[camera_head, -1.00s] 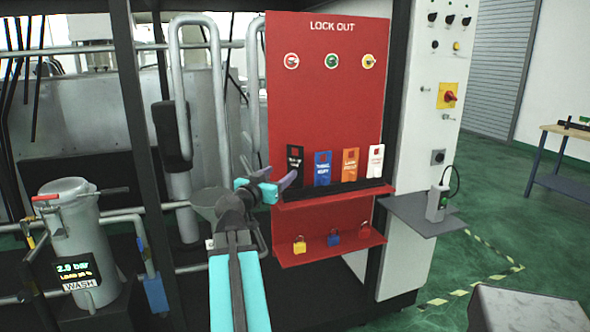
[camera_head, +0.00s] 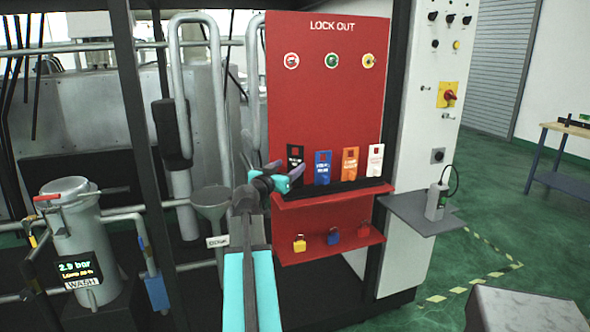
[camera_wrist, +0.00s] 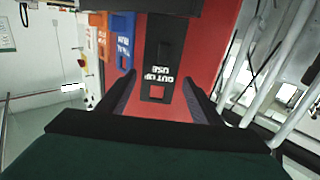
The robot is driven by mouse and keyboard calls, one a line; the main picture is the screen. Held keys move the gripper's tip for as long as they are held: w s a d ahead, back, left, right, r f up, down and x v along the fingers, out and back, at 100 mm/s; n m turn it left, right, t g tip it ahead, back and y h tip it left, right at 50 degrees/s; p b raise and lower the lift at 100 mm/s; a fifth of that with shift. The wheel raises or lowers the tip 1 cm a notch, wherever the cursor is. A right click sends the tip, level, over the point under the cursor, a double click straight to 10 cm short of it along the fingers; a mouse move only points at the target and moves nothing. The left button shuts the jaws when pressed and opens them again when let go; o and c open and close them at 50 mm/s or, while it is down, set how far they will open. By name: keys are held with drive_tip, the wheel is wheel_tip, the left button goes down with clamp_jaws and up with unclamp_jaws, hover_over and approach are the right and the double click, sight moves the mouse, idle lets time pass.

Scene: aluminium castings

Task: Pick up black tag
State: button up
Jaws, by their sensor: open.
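The black tag (camera_head: 295,157) stands at the left end of the row of tags on the red lockout board. In the wrist view the black tag (camera_wrist: 161,62) shows upside down, with white lettering and a red square, between my two fingers. My gripper (camera_head: 283,169) is in front of the tag's lower part in the head view. In the wrist view my gripper (camera_wrist: 160,92) is open, with a finger on each side of the tag and gaps on both sides. Whether a finger touches the tag cannot be told.
Beside it stand a blue tag (camera_head: 323,167), an orange tag (camera_head: 350,161) and a white tag (camera_head: 375,160) on the red shelf (camera_head: 330,197). Padlocks (camera_head: 334,237) sit on the lower shelf. Pipes and a funnel (camera_head: 211,198) are to the left.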

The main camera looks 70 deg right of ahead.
sight(295, 161)
drive_tip(key=shift+s+d+p, duration=0.15)
drive_tip(key=shift+d+p, duration=0.4)
drive_tip(key=shift+d, duration=0.75)
drive_tip(key=shift+s+d+p, duration=0.15)
drive_tip(key=shift+d+p, duration=0.4)
drive_tip(key=shift+d, duration=0.75)
drive_tip(key=shift+c, duration=0.2)
drive_tip(key=c, duration=0.9)
drive_tip(key=shift+a+r, duration=0.1)
drive_tip(key=shift+r, duration=0.05)
